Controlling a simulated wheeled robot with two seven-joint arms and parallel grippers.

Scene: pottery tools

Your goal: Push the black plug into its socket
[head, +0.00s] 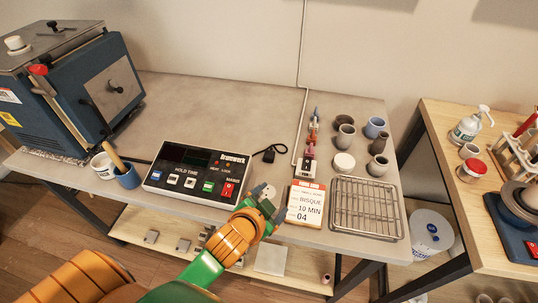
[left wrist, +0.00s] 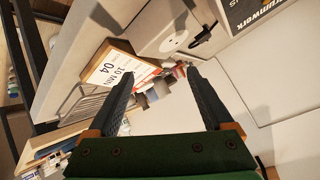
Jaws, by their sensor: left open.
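The black plug (head: 268,155) lies on the grey table right of the control box, its dark cord curling beside it. It also shows at the top of the left wrist view (left wrist: 203,35). A white round piece with small dark marks, perhaps a socket (left wrist: 175,43), lies near the plug; in the head view it (head: 262,189) is partly hidden by my left gripper. My left gripper (head: 275,209) is open and empty, over the table's front edge, nearer the front than the plug. Its spread fingers show in the wrist view (left wrist: 158,72). My right gripper is out of view.
The control box (head: 198,172) stands left of the plug. Several small pots (head: 345,135) stand behind the rack. A blue kiln (head: 70,90) fills the left. The back middle is clear.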

